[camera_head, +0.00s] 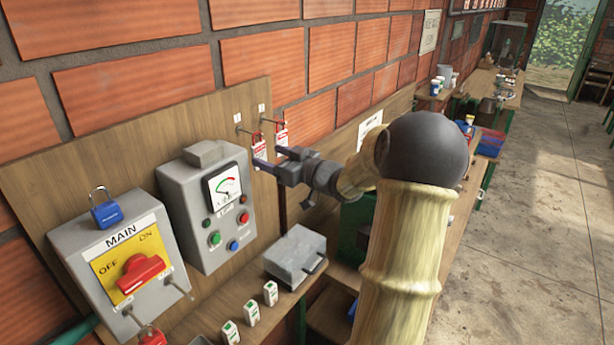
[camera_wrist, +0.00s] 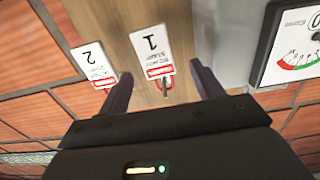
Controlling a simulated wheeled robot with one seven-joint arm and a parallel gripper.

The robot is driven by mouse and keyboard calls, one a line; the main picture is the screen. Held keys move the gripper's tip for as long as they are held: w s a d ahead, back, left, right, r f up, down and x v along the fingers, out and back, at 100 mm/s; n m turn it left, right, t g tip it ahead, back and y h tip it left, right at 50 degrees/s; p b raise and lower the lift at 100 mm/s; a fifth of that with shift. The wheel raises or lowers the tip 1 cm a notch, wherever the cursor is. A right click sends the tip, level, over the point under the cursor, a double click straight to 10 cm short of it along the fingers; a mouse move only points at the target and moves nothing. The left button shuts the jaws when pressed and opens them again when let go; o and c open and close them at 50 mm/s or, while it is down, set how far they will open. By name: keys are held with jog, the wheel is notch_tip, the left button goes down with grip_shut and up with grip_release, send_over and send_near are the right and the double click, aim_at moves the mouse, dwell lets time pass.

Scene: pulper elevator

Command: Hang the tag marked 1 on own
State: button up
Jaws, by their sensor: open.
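The tag marked 1 (camera_wrist: 153,50) is white with a red top band and appears upside down in the wrist view. It shows in the head view as the nearer tag (camera_head: 258,149), which appears to hang at a peg on the wooden board. The tag marked 2 (camera_wrist: 95,65) is beside it, and the head view also shows it (camera_head: 281,137) farther along. My gripper (camera_head: 266,156) is open, its fingers pointing at the board. In the wrist view its fingertips (camera_wrist: 160,69) lie on either side of tag 1's red band. I cannot tell whether they touch it.
A grey gauge box (camera_head: 208,205) stands close beside the tags. The MAIN switch box (camera_head: 122,262) and a blue padlock (camera_head: 106,208) are farther left. A grey case (camera_head: 295,254) and several small white-and-green blocks (camera_head: 251,313) sit on the shelf below. Concrete floor (camera_head: 545,220) is open at right.

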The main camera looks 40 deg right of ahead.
jog(key=b+v, duration=0.3)
jog(key=v, duration=0.9)
jog(key=shift+a+r, duration=0.1)
jog(key=w+a+f+m+g+h, duration=0.2)
jog(key=a+f+g+h, duration=0.15)
jog(key=f, duration=0.25)
jog(key=w+a+f+m+g+h, duration=0.2)
jog(key=a+f+h, duration=0.2)
jog(key=a+f, duration=0.15)
jog(key=s+a+f+g, duration=0.4)
jog(key=s+a+f, duration=0.1)
jog(key=s+a, duration=0.2)
jog(key=s+a+f+g+y, duration=0.1)
jog(key=s+a+f+g, duration=0.4)
jog(key=s, duration=0.4)
jog(key=shift+s+a+f, duration=0.35)
jog(key=shift+a+f, duration=0.15)
jog(key=shift+a, duration=0.35)
jog(key=shift+s+a+r, duration=0.1)
jog(key=shift+s+a, duration=0.15)
jog(key=shift+a, duration=0.15)
